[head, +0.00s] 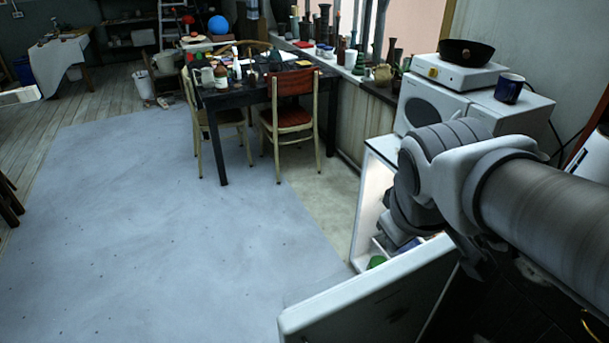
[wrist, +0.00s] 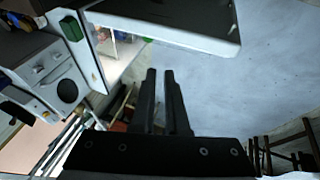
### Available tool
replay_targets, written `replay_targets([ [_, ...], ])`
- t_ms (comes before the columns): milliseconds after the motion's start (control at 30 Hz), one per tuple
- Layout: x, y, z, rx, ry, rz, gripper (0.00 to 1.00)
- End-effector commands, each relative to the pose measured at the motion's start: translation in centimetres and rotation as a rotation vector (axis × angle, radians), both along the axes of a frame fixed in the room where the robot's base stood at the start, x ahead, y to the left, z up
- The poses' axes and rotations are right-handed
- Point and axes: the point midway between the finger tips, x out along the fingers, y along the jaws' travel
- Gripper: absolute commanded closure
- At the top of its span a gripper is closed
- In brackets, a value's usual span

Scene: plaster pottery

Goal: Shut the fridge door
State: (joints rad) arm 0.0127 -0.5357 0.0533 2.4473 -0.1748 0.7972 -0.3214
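The fridge (head: 371,208) is a small white cabinet at the right of the head view, its lit interior partly visible. Its white door (head: 370,292) stands wide open in the lower right foreground. In the wrist view the door (wrist: 190,22) is a pale slab at the top, with the fridge interior (wrist: 120,62) to its left. My gripper (wrist: 160,73) shows two dark fingers with a narrow gap and nothing between them. In the wrist view they lie below the door's picture edge, apart from it. In the head view my arm hides the gripper.
A white microwave (head: 430,103) stands on the fridge, with a hot plate (head: 458,72), a black pan (head: 467,50) and a blue mug (head: 509,88). A green item (head: 376,262) sits by the door. A red chair (head: 290,110) and dark table stand beyond. The grey floor (head: 170,240) at left is clear.

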Motion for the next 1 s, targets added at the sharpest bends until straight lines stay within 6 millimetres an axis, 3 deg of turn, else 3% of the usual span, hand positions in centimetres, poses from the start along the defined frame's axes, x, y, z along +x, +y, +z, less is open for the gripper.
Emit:
replay_targets([
  [233,5.4,-0.7,-3.7,-0.313,0.135,0.469,1.00],
  [467,10.1,0.0,-8.3,-0.543,0.253,0.949,1.00],
  [700,14.0,2.2,-14.4,-0.722,0.339,1.487,1.00],
  [1000,16.6,6.5,-23.8,-0.872,0.328,2.187,1.00],
])
